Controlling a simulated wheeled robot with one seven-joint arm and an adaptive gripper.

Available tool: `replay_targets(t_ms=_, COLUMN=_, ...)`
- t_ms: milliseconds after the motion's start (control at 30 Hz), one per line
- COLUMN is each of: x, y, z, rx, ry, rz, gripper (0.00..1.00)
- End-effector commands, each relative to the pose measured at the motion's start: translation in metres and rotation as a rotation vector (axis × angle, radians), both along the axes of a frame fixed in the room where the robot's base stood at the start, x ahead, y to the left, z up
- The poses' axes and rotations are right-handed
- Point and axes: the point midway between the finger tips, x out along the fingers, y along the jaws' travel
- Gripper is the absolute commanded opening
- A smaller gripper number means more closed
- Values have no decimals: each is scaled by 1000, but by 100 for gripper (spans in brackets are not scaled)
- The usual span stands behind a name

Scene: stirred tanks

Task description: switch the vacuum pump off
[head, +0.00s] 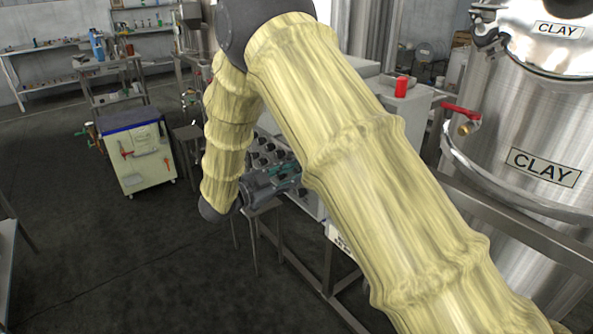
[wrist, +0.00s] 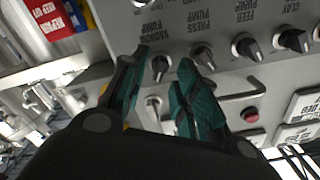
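The vacuum pump knob (wrist: 160,64) is a dark rotary knob with a pale pointer on a grey panel (wrist: 120,22), under the label VACUUM PUMP in the wrist view. My gripper (wrist: 161,62) is open, with its teal fingertips on either side of this knob. Gaps show between the knob and both fingertips; I cannot tell how near the tips are to the panel. In the head view my gripper (head: 286,172) is at the panel's knobs, its tips partly hidden by my arm.
The press pump (wrist: 203,56), feed pump (wrist: 246,46) and clay pump (wrist: 293,40) knobs sit to the right. Another knob (wrist: 154,101) lies lower between the fingers. A red button (wrist: 250,114) and bent handle (wrist: 238,97) are lower right. A steel CLAY tank (head: 530,130) stands right.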

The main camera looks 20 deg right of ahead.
Motion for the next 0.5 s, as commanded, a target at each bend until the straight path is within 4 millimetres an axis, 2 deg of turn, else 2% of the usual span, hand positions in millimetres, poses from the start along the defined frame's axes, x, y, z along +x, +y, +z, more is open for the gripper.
replay_targets(t_ms=200, x=6, y=-16, z=0, rx=0, ry=0, rz=1, gripper=30)
replay_targets(t_ms=500, x=7, y=-20, z=0, rx=0, ry=0, rz=1, gripper=30)
